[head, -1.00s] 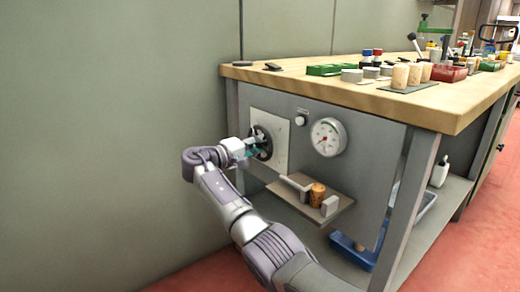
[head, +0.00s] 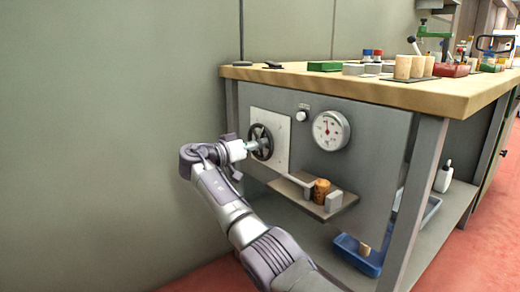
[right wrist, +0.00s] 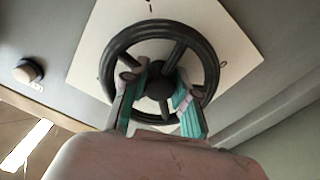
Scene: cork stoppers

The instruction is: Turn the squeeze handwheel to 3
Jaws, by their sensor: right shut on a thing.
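The black spoked handwheel (head: 260,132) sits on a pale square plate (head: 278,125) on the bench's side panel. My right gripper (head: 253,146) is at the wheel. In the right wrist view, its teal-padded fingers (right wrist: 160,98) reach inside the wheel's rim (right wrist: 206,52), one on each side of the hub, shut on the wheel. A round white gauge (head: 331,130) with a red needle is right of the wheel; its needle points roughly upward, its numbers too small to read. A cork (head: 321,188) stands between grey jaws on a small shelf (head: 305,205). My left gripper is out of view.
A small knob (head: 302,116) sits between plate and gauge. The wooden benchtop (head: 300,80) above carries corks, a green tray (head: 325,66) and other items. A blue bin (head: 358,256) is below the shelf. A wall (head: 120,100) rises at left.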

